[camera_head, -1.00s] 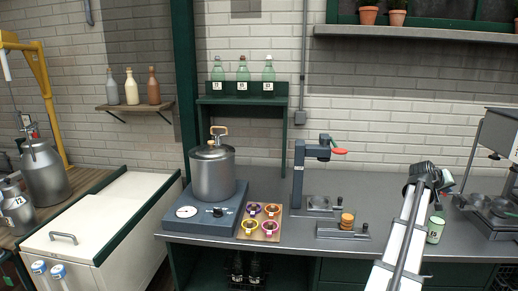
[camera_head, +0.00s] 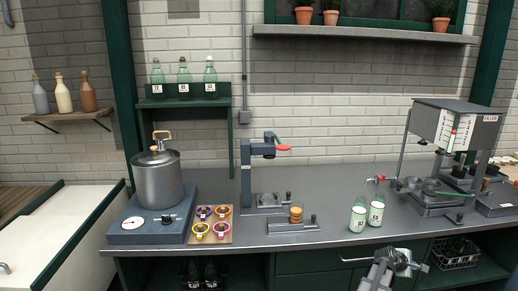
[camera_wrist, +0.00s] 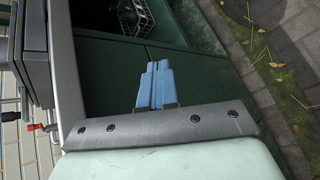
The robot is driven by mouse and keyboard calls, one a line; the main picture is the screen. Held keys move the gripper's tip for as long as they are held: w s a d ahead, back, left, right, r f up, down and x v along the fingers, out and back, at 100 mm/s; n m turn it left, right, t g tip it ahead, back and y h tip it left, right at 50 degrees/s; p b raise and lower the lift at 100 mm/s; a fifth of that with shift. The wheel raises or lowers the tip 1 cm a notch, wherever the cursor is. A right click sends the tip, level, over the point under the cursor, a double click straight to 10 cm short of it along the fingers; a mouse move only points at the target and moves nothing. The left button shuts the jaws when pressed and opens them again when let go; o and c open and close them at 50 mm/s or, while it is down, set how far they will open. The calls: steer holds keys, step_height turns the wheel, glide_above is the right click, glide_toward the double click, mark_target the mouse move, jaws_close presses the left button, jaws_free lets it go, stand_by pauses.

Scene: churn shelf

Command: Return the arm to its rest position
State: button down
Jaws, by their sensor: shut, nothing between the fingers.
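My gripper (camera_wrist: 154,86) shows in the wrist view with its two blue fingers together and nothing between them. It hangs over open space in front of the green cabinet fronts, apart from the counter. In the head view my arm (camera_head: 384,272) stands low at the right of centre, in front of the counter's front edge. The fingers cannot be made out in that view.
Two green labelled bottles (camera_head: 376,212) stand on the grey counter (camera_head: 330,228) near its front edge, just behind my arm. A filler machine (camera_head: 452,130) stands to the right. A metal churn (camera_head: 158,181), a tray of coloured rings (camera_head: 209,239) and a lever press (camera_head: 246,175) stand left.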

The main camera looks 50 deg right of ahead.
steer(key=w+a+f+n+t+y, duration=0.1)
steer(key=w+a+f+t+y, duration=0.15)
steer(key=w+a+f, duration=0.65)
steer(key=w+a+f+n+t+y, duration=0.1)
steer(key=w+a+f+y, duration=0.3)
steer(key=w+f, duration=0.8)
steer(key=w+a+f+y, duration=0.1)
steer(key=w+a+f, duration=0.3)
steer(key=w+a, duration=0.45)
steer(key=w+a+f+y, duration=0.1)
steer(key=w+a+f, duration=0.35)
steer(key=a, duration=0.75)
steer(key=w+a+f+m+g+y, duration=0.1)
steer(key=a+f, duration=0.2)
steer(key=a, duration=0.9)
steer(key=w+a+f+m+y, duration=0.1)
steer(key=a+f, duration=0.2)
steer(key=a, duration=1)
steer(key=s+a+m+g, duration=0.1)
steer(key=s+a+g, duration=0.1)
steer(key=s+a, duration=0.4)
steer(key=s+a+g, duration=0.2)
steer(key=s+a, duration=0.5)
steer(key=a, duration=0.7)
steer(key=shift+s+a+f+m, duration=0.2)
steer(key=shift+f+m, duration=0.1)
steer(key=shift+m, duration=0.1)
steer(key=shift+h, duration=0.25)
